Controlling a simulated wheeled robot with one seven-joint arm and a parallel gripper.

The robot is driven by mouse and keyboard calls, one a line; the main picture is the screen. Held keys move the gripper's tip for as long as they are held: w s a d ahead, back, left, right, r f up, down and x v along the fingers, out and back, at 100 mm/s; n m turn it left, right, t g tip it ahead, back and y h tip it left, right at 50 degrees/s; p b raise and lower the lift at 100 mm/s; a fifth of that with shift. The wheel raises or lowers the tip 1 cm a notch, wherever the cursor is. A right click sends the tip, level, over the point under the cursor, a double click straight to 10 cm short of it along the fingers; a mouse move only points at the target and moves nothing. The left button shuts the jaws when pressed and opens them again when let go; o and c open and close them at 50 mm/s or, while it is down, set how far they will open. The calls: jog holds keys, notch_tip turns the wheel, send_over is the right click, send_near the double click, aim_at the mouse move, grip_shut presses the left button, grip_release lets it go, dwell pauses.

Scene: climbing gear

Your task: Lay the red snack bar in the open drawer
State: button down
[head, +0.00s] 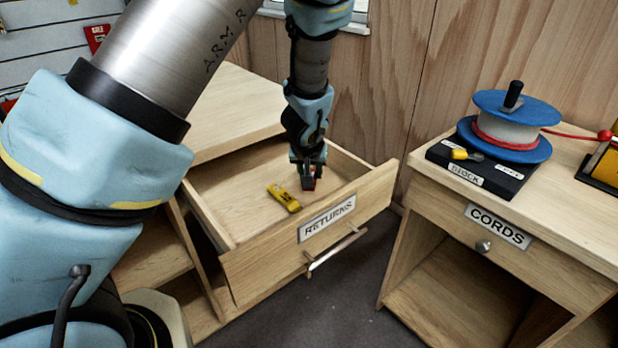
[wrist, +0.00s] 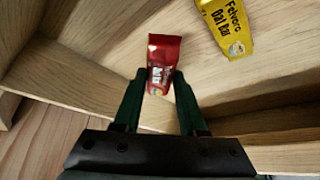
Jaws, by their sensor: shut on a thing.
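The red snack bar (wrist: 164,62) is between the two fingers of my gripper (wrist: 160,85) in the wrist view, with the fingers closed on its sides. The drawer carries a RETURNS label and a bar handle. I cannot tell whether the red bar touches the drawer floor. A yellow oat bar (head: 284,198) lies on the drawer floor to the left of my gripper; it also shows in the wrist view (wrist: 228,28).
The drawer's walls surround my gripper. The left rear drawer floor is bare.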

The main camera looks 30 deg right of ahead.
jog(key=shift+f, duration=1.2)
jog(key=shift+f, duration=0.2)
jog(key=shift+c, duration=2.3)
grip_release()
jog(key=shift+r, duration=0.1)
jog(key=shift+r, duration=0.1)
jog(key=shift+r, duration=0.2)
jog(key=b+v, duration=0.1)
jog(key=v, duration=1)
jog(key=shift+s+r, duration=0.2)
jog(key=shift+r, duration=0.1)
